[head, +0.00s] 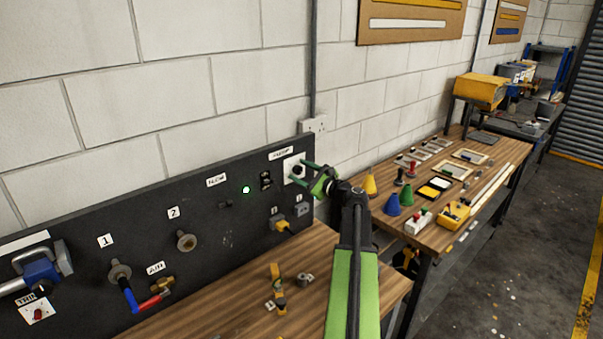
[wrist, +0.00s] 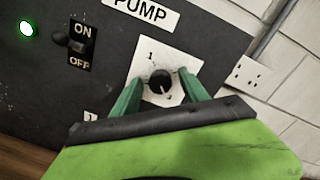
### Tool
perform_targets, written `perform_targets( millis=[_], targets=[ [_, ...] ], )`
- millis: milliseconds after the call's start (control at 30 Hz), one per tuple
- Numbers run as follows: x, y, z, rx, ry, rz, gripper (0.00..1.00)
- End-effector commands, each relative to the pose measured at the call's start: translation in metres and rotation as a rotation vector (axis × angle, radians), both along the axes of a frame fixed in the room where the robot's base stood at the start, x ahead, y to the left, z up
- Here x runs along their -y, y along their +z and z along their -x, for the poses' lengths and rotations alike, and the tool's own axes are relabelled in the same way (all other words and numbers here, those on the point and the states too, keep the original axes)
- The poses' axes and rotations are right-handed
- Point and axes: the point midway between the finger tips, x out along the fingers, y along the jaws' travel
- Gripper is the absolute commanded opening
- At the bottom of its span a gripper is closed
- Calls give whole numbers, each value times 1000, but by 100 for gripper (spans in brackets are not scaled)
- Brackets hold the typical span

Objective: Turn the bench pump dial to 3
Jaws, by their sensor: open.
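The pump dial is a round black knob (wrist: 159,82) on a white plate (wrist: 188,62) under the "PUMP" label (wrist: 143,12). A "1" shows above the knob, and a small mark shows just below it, too small to read. A pale pointer line on the knob points down and slightly right. In the head view the dial's white plate (head: 290,165) is at the right end of the dark panel. My gripper (wrist: 161,79) is open, its green fingers on either side of the knob. I cannot tell whether they touch it. My gripper hides the plate's lower part.
An ON/OFF switch (wrist: 75,43) and a lit green lamp (wrist: 26,29) are left of the dial. The dark panel (head: 200,215) carries valves and fittings. A wall socket (wrist: 248,74) is to the right. Cones and tools stand on the right bench (head: 470,185).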

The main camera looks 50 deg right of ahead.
Motion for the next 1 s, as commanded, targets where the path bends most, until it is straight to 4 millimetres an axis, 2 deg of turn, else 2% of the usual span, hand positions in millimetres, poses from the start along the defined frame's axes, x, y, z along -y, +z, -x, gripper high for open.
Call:
perform_targets(
  millis=[167, 267, 700, 833, 1000],
  targets=[
    [0, 0, 4, 1, -1, 0, 52],
    [-1, 0, 17, 0, -2, 0, 52],
    [-5, -1, 136, 0, -4, 0, 52],
    [-5, -1, 160, 0, -2, 0, 52],
    [-5, -1, 174, 0, 0, 0, 52]
  ],
)
